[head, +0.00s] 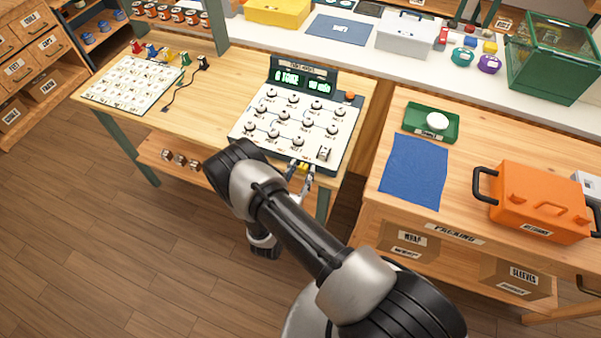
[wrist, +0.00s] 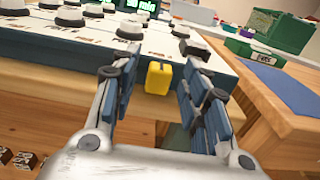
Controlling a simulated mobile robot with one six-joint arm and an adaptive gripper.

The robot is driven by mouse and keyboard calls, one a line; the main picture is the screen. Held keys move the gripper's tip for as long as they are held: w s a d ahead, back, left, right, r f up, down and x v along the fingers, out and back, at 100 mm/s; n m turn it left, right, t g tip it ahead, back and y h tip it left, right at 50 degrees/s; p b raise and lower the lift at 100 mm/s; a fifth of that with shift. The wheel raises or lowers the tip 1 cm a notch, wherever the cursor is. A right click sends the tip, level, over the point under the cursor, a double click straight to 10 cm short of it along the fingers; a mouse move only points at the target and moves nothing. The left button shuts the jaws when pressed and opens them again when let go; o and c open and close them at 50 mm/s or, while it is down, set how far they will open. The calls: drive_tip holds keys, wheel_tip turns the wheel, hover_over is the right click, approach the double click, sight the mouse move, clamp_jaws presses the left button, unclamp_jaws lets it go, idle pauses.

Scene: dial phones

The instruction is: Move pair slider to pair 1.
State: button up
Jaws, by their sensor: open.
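The dial console (head: 252,135) sits on the wooden bench, with rows of round knobs on a white face and a lit green display at its back. A yellow tab (wrist: 158,77), which looks like the pair slider, sticks out from the console's front edge. It also shows in the head view (head: 303,166). My gripper (head: 300,172) is open at that front edge. In the wrist view its fingers (wrist: 158,62) stand on either side of the tab, with gaps visible. The slider's pair markings are not readable.
A card of labelled squares (head: 130,84) and small coloured plugs lie left of the console. To the right, a second bench holds a blue mat (head: 413,172), a green tray (head: 432,122) and an orange case (head: 540,200). A gap separates the benches.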

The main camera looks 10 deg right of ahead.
drive_tip(key=shift+c, duration=0.2)
clamp_jaws()
idle(0.3)
